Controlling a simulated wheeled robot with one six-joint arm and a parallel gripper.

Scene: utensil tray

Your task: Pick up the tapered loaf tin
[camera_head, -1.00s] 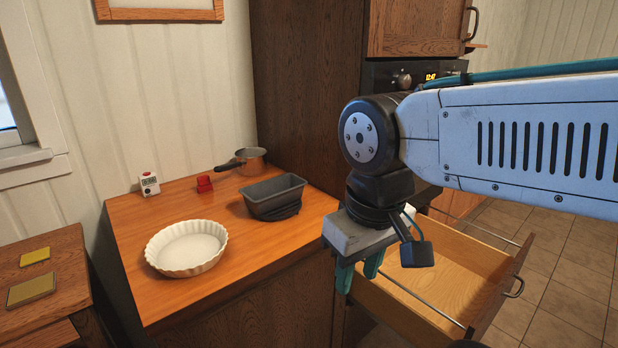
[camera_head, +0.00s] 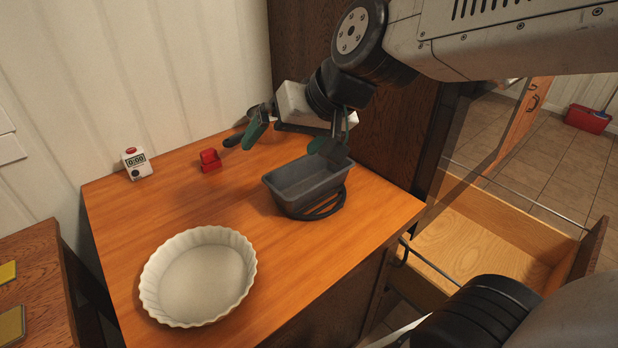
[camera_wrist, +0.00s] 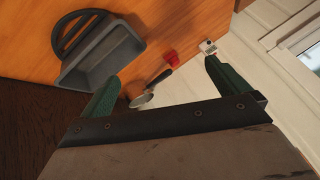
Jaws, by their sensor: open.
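The tapered loaf tin (camera_head: 282,192) is dark grey, empty and open at the top. It sits on the wooden counter near its right side, with dark curved bands (camera_head: 327,208) showing at its base. I cannot tell whether these are a separate stand. The wrist view shows the tin (camera_wrist: 100,62) at the upper left. My gripper (camera_head: 290,138) is open with green fingers spread wide. It hangs behind and above the tin, and one finger overlaps the tin's back right corner in the head view. I cannot tell whether they touch. Nothing is between the fingers.
A white fluted dish (camera_head: 200,278) stands at the front left of the counter (camera_head: 130,215). An open drawer (camera_head: 490,240) juts out at right.

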